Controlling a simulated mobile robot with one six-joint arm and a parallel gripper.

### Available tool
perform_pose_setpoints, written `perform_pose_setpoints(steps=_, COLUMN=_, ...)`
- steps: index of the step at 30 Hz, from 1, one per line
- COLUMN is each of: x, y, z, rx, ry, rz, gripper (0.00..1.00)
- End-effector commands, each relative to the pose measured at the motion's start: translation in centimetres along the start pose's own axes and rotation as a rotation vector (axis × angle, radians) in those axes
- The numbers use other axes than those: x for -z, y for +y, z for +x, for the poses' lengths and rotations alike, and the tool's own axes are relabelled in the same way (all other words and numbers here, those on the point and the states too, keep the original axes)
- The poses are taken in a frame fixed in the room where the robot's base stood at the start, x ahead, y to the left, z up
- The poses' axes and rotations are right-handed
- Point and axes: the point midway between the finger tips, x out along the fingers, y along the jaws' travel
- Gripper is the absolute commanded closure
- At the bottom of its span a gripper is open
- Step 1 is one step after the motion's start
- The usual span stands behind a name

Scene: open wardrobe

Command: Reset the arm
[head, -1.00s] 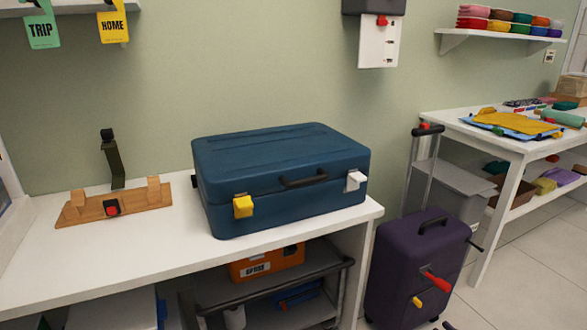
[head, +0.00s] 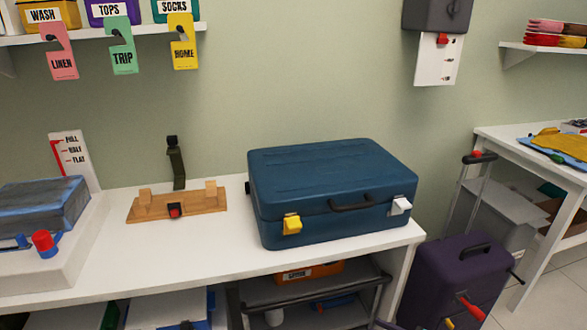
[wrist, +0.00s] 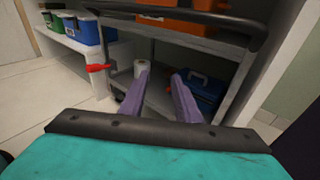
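My gripper (wrist: 162,72) shows in the wrist view, with two purple fingers standing apart and nothing held between them. It points toward the lower shelf (wrist: 158,107) of a grey rack under the counter.
A closed blue suitcase (head: 330,185) with yellow and white latches sits on the white counter (head: 215,245). A wooden stand (head: 177,203) is left of it. A purple suitcase (head: 450,275) stands on the floor at right. The rack's dark rail (wrist: 200,17) crosses above my fingers.

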Motion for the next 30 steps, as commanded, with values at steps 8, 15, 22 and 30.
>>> perform_pose_setpoints(steps=8, x=-1.1, y=8.2, z=5.5, rx=-0.215, ry=0.126, rz=-0.06, gripper=0.7)
perform_pose_setpoints(steps=15, x=-1.0, y=15.7, z=8.1, rx=-0.416, ry=0.244, rz=-0.155, gripper=0.7)
perform_pose_setpoints(steps=22, x=-0.4, y=22.8, z=8.6, rx=-0.63, ry=0.36, rz=-0.288, gripper=0.7)
perform_pose_setpoints(steps=30, x=0.6, y=30.3, z=6.2, rx=-0.925, ry=0.492, rz=-0.504, gripper=0.7)
